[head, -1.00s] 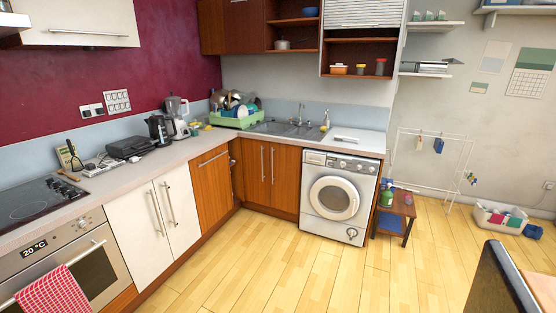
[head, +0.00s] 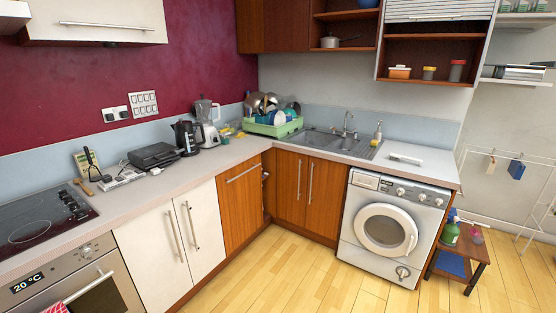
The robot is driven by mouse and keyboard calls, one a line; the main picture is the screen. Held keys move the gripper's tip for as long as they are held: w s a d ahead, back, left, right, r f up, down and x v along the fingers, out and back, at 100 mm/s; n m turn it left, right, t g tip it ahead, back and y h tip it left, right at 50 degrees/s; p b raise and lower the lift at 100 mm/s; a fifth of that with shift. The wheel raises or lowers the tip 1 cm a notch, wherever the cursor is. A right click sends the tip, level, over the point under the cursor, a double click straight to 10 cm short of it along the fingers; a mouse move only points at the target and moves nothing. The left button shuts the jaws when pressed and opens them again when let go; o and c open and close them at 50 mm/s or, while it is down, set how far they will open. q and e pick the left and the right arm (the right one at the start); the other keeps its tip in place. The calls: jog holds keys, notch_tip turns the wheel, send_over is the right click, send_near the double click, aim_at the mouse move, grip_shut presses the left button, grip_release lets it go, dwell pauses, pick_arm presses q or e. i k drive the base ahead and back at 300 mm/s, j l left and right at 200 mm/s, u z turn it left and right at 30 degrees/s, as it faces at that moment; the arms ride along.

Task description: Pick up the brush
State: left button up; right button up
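A small, flat, pale object (head: 405,159) lies on the counter above the washing machine, right of the sink. It may be the brush, but it is too small to tell. Neither of my grippers is in the head view.
The countertop (head: 228,152) turns the corner from the hob (head: 40,218) to the sink (head: 335,142). A green dish rack (head: 272,129) full of dishes stands in the corner. The washing machine (head: 386,228) is below the counter; a small stool (head: 464,250) stands beside it. The wooden floor (head: 262,285) ahead is clear.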

aim_at(394, 156)
jog(key=i, duration=1)
jog(key=i+j+z, duration=0.1)
jog(key=i, duration=0.9)
jog(key=i+j+z, duration=0.2)
jog(key=i, duration=0.2)
jog(key=i+z, duration=0.2)
jog(key=i, duration=0.2)
jog(key=i+j+z, duration=0.2)
jog(key=i, duration=0.2)
jog(key=z, duration=1.45)
